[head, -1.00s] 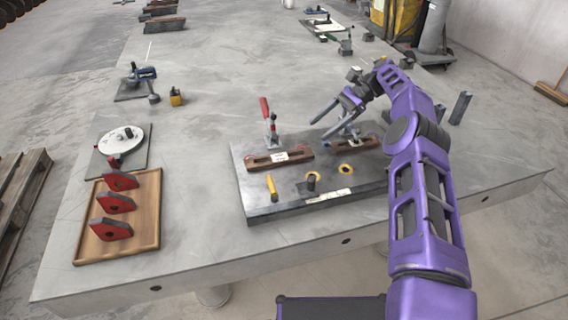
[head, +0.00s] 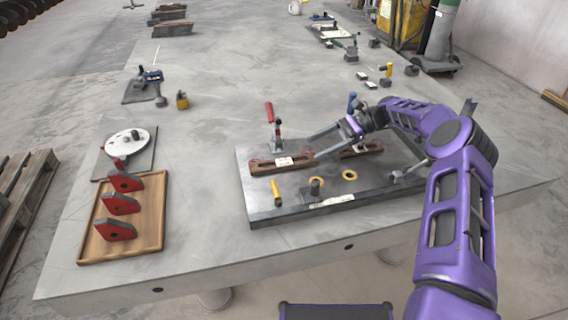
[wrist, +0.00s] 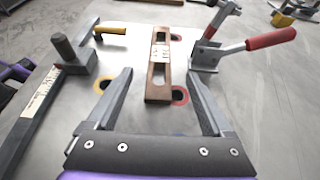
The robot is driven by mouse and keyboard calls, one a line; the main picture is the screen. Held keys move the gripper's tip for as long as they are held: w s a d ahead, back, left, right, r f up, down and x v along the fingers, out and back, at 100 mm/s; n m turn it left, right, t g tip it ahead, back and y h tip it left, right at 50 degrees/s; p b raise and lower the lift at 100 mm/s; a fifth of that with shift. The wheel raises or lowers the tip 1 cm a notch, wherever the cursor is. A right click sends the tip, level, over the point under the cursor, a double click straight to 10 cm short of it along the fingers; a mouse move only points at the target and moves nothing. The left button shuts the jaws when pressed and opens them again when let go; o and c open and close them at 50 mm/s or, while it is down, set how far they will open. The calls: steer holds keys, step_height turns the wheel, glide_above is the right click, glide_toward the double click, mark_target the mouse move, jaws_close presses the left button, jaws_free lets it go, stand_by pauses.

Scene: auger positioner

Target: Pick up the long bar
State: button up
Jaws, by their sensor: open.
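The long bar (head: 268,166) is brown with a white label and lies on the dark fixture plate, near its back left. It also shows in the wrist view (wrist: 158,82), pointing away from me, between the two fingers in the picture. My gripper (head: 314,147) is open and empty, reaching in from the right with its fingertips near the bar's right end. In the wrist view my gripper (wrist: 161,73) has one finger on each side of the bar, apart from it. I cannot tell how far above it they are. A second brown bar (head: 365,151) is partly hidden by my gripper.
A red-handled clamp (head: 275,128) stands just behind the bar, close to the right finger in the wrist view (wrist: 207,55). A yellow pin (head: 276,188) and a dark post (head: 316,186) stand in front. A wooden tray (head: 152,237) holds red parts at left.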

mark_target(283, 161)
steer(key=x, duration=0.8)
steer(key=shift+a+f, duration=0.15)
steer(key=shift+a, duration=0.25)
jaws_close()
stand_by(0.8)
